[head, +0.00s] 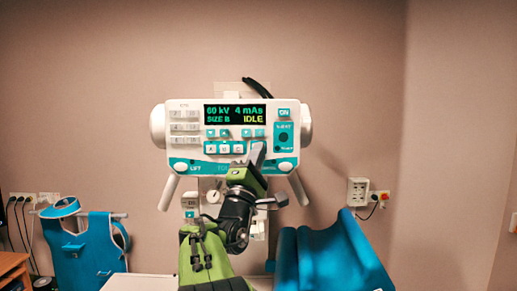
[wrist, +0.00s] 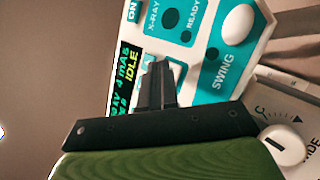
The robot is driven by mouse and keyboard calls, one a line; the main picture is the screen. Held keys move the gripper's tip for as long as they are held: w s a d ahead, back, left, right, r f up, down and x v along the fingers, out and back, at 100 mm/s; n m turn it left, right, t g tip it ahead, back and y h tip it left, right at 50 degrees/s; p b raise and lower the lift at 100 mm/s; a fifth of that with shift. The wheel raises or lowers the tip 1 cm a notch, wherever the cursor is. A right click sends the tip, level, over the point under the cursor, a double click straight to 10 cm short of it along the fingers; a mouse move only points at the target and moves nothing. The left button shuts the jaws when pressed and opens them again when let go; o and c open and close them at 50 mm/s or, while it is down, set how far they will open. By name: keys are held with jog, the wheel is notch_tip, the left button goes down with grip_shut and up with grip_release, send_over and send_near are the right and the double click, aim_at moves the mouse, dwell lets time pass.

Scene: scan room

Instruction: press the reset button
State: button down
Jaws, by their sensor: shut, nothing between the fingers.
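A white and teal control panel (head: 182,149) hangs on the wall unit in the head view, its display (head: 235,115) reading 60 kV, 4 mAs, SIZE B and IDLE. Small teal and white buttons sit below the display; I can read no reset label on any. My gripper (head: 258,150) is shut and empty at the panel's lower right part, hiding some of its face. In the wrist view my gripper (wrist: 157,72) points at the panel (wrist: 213,52) beside the display (wrist: 126,75), over a teal-edged button (wrist: 178,70). I cannot tell whether the tips touch it.
An ON button (head: 284,113) and a teal X-ray section (head: 284,137) are at the panel's right. Handles slant down below the panel. Blue padded shapes (head: 335,258) stand low right, and a blue apron-like item (head: 85,255) hangs low left.

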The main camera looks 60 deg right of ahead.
jog(key=shift+s+a, duration=0.1)
jog(key=shift+a, duration=0.05)
jog(key=shift+s+a+b, duration=0.3)
jog(key=shift+a+b, duration=0.2)
jog(key=shift+a, duration=0.1)
jog(key=shift+s+a+b, duration=0.35)
jog(key=shift+s+a, duration=0.05)
jog(key=shift+a, duration=0.35)
jog(key=shift+s+a+b, duration=0.35)
jog(key=shift+a+b, duration=0.05)
jog(key=shift+a, duration=0.35)
jog(key=shift+s+a+b, duration=0.35)
jog(key=shift+s+a, duration=0.05)
jog(key=shift+a, duration=0.35)
